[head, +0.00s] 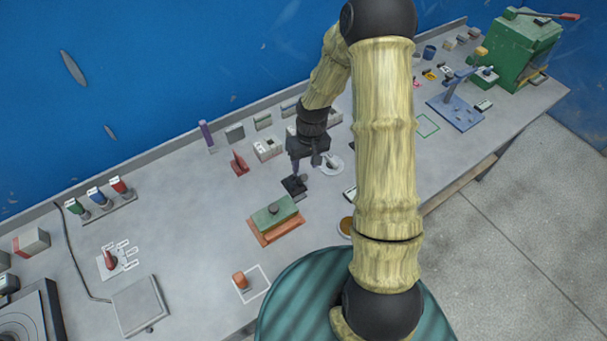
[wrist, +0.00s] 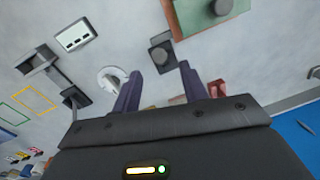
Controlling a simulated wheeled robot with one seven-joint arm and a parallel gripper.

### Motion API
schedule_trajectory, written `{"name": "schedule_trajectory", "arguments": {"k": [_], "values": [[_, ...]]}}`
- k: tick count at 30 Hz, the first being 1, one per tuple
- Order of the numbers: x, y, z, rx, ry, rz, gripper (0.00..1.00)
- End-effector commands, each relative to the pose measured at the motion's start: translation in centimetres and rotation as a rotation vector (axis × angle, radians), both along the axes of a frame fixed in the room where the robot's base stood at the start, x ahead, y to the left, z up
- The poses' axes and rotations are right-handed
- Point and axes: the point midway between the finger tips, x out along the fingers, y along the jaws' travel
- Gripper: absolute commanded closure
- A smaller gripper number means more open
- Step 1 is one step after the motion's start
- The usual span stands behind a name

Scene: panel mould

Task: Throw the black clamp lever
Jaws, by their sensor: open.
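A small black clamp piece (head: 294,186), which looks like the clamp with the black lever, stands on the bench just behind the panel mould. The mould has a green lid (head: 270,213) with a dark knob, over an orange base (head: 278,232). My gripper (head: 305,164) is open and empty, pointing down above the black piece. In the wrist view the black piece (wrist: 160,54) shows between and beyond my two spread fingers, and I see no contact. The green lid (wrist: 213,12) is above it at the top edge. How far the lever is thrown cannot be told.
A red-handled piece (head: 239,164) stands left of my gripper, and a white round fitting (head: 331,164) is close on its right. A purple upright (head: 206,134) and several grey blocks line the back. Bare bench lies left of the mould.

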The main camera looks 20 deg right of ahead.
Motion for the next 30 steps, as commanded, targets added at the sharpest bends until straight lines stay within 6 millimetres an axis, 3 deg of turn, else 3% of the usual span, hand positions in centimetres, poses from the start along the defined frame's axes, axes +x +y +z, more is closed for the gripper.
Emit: {"name": "schedule_trajectory", "arguments": {"k": [15,26,30], "values": [[-0.1,0.6,-6.4,0.000,0.001,0.001,0.57],[-0.1,0.7,-6.9,0.000,-0.001,0.001,0.57],[-0.1,0.7,-6.9,0.000,-0.001,0.000,0.82]]}}
